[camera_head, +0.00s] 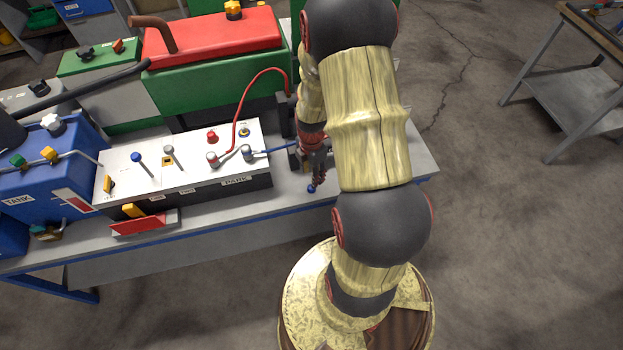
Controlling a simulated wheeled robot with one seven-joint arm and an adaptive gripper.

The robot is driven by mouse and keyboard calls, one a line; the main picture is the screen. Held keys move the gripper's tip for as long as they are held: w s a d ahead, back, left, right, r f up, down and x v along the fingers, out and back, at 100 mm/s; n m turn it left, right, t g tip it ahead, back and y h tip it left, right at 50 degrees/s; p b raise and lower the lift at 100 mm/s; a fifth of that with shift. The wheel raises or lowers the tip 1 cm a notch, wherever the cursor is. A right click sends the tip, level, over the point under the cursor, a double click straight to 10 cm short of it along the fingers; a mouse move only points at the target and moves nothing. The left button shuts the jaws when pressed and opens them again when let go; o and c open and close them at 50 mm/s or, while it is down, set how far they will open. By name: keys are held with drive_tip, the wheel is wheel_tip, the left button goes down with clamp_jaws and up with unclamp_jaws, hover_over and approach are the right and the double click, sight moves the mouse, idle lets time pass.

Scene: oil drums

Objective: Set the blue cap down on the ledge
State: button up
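My gripper (316,174) points down over the grey bench top (290,205), just right of the white control panel's right end. A small blue cap (311,188) shows at its fingertips, and the fingers look shut on it. The fingers are small and partly dark, and the gap under the cap is hard to judge. A bare strip of bench top runs along the panel's front like a ledge. I cannot tell which is the ledge.
The white control panel (190,160) carries levers, knobs and a red cable (240,110). A blue tank (50,170) stands left. A green engine with a red cover (215,35) stands behind. Another table (575,85) stands far right.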

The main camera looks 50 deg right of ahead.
drive_tip(key=w+a+r+m+t, duration=0.1)
drive_tip(key=a+r+m, duration=0.4)
drive_tip(key=r, duration=0.8)
drive_tip(key=w+a+r+m+t, duration=0.1)
drive_tip(key=a+r+m+t, duration=0.15)
drive_tip(key=a+r, duration=0.75)
drive_tip(key=s+a+r+m+t, duration=0.1)
drive_tip(key=s+a+r+m, duration=0.3)
drive_tip(key=r, duration=0.3)
drive_tip(key=s+a+r+m+t, duration=0.1)
drive_tip(key=s+a+r+m, duration=0.2)
drive_tip(key=r, duration=0.4)
drive_tip(key=s+m, duration=0.1)
drive_tip(key=s, duration=0.1)
drive_tip(key=shift+s+a+r+m+p, duration=0.3)
drive_tip(key=shift+a+r+m+p, duration=0.05)
drive_tip(key=shift+r, duration=0.05)
drive_tip(key=shift+d, duration=0.1)
